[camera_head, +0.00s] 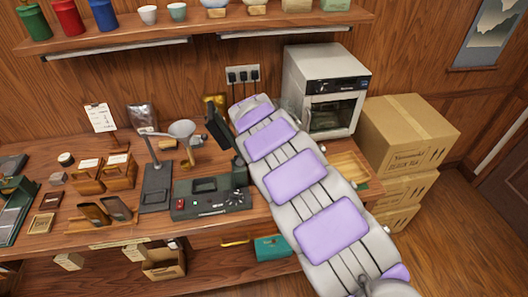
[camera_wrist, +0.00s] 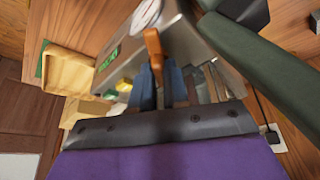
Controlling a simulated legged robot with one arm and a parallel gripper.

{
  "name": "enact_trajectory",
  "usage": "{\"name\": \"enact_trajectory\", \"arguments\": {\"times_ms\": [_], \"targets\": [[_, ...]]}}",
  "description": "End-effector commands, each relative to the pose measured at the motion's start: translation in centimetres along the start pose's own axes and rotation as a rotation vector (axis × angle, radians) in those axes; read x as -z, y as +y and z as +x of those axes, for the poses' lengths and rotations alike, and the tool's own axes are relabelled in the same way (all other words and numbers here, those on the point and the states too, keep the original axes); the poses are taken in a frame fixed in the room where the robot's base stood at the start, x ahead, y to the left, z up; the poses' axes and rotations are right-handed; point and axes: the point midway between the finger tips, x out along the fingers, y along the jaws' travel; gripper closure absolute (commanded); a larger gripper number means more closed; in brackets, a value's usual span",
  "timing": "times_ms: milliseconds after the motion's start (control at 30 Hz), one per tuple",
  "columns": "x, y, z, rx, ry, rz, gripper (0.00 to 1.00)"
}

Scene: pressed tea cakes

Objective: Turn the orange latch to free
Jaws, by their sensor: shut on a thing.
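In the wrist view, the orange latch (camera_wrist: 153,45) is a narrow orange lever pointing down between the fingers of my gripper (camera_wrist: 160,80). The blue-grey fingers are shut on its lower part. The latch lies against a grey metal device (camera_wrist: 128,57) with a green display and a round white dial. In the head view, my white and purple arm reaches from the lower right to the back of the bench. It hides the latch, and I cannot make out my fingertips there.
In the wrist view, a dark green bar (camera_wrist: 262,62) runs close on the right. In the head view, a dark machine (camera_head: 212,199) stands left of my arm. A white oven (camera_head: 326,88) and cardboard boxes (camera_head: 408,130) stand to the right. A shelf (camera_head: 190,32) hangs above.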

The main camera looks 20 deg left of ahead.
Motion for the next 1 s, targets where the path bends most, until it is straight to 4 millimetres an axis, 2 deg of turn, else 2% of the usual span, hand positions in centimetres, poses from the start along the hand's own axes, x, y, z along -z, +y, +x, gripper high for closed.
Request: {"name": "enact_trajectory", "arguments": {"times_ms": [500,1000], "targets": [[-0.17,-0.41,0.39,-0.14,-0.004,0.345,1.0],[-0.23,-0.33,0.34,-0.179,-0.007,0.428,1.0]]}}
